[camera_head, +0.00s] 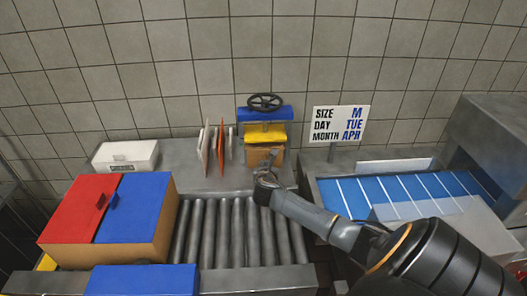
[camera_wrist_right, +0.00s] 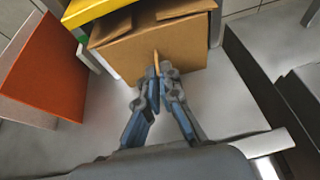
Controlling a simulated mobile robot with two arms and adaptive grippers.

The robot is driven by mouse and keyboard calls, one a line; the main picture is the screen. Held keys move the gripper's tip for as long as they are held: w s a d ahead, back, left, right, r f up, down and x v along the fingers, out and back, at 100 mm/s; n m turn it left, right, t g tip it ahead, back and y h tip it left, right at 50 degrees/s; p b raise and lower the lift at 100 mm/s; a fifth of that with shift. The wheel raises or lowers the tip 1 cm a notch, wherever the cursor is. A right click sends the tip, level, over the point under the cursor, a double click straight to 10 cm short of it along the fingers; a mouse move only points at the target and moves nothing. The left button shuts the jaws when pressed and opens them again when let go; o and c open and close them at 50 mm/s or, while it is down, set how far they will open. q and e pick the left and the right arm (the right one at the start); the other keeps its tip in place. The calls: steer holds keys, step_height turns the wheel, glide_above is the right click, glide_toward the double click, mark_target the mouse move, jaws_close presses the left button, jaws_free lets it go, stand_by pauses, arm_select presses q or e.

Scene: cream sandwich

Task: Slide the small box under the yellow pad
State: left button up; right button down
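The small brown cardboard box (camera_head: 262,157) stands on the grey counter at the press, below the yellow pad (camera_head: 265,132). In the right wrist view the box (camera_wrist_right: 170,50) fills the top middle, and the yellow pad (camera_wrist_right: 88,10) shows at its upper left. How far the box sits under the pad is hard to tell. My right gripper (camera_head: 266,172) is in front of the box. In its wrist view the gripper's fingers (camera_wrist_right: 159,84) are together at the box's near face, with a thin orange strip showing between the tips. My left gripper is not in view.
A black handwheel (camera_head: 265,101) tops the press's blue block (camera_head: 265,114). Upright orange (camera_head: 219,148) and white panels stand left of it. Grey rollers (camera_head: 238,230) lie in front, beside a box with red and blue lids (camera_head: 134,208). A sign (camera_head: 339,123) stands right.

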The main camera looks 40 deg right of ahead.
steer(key=shift+s+a, duration=0.15)
steer(key=c, duration=1.4)
jaws_free()
steer(key=shift+c, duration=0.2)
steer(key=v, duration=1.2)
